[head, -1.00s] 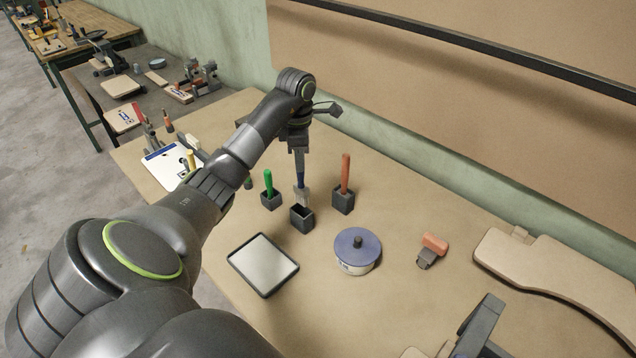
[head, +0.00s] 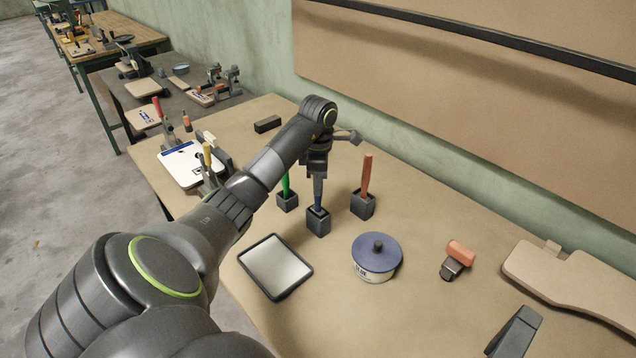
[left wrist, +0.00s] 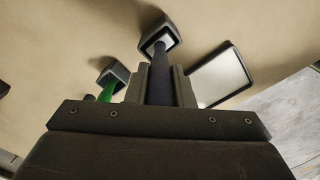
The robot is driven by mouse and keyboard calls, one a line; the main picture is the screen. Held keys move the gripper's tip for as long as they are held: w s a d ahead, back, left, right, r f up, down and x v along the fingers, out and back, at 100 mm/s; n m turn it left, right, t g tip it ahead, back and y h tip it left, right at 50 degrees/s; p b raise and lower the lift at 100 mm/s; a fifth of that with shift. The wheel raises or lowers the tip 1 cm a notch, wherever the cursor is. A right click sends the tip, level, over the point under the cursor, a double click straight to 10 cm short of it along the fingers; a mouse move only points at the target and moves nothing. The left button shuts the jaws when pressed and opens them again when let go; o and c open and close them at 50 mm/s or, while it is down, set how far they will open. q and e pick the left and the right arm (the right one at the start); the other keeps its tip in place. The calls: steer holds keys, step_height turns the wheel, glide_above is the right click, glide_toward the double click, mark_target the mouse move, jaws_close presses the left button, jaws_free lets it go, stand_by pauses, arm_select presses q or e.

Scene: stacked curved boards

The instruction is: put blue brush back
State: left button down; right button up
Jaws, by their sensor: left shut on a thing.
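The blue brush (head: 318,196) stands upright with its lower end inside the middle dark square holder (head: 318,224). My left gripper (head: 318,172) is shut on the upper part of its handle, above the holder. In the left wrist view the brush handle (left wrist: 160,80) runs between the fingers into the holder (left wrist: 158,34). The brush's bristles are hidden in the holder. In the head view a dark gripper part (head: 514,332) shows at the lower right edge, but its jaws cannot be made out.
A green-handled brush (head: 286,183) and a red-handled brush (head: 367,176) stand in holders on either side. A tray (head: 276,266), a blue-lidded glue pot (head: 377,258) and an orange-handled tool (head: 459,256) lie in front. A curved board (head: 570,275) lies at right.

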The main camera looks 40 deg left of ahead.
arm_select(q)
steer(key=shift+w+f, duration=0.1)
steer(key=shift+f, duration=0.4)
arm_select(e)
steer(key=shift+s+d, duration=0.1)
steer(key=shift+d, duration=0.1)
arm_select(q)
steer(key=shift+f, duration=0.15)
steer(key=c, duration=1.3)
jaws_free()
steer(key=shift+o, duration=0.2)
arm_select(e)
steer(key=shift+s+d+f, duration=0.15)
steer(key=shift+f, duration=0.05)
steer(key=shift+r, duration=0.1)
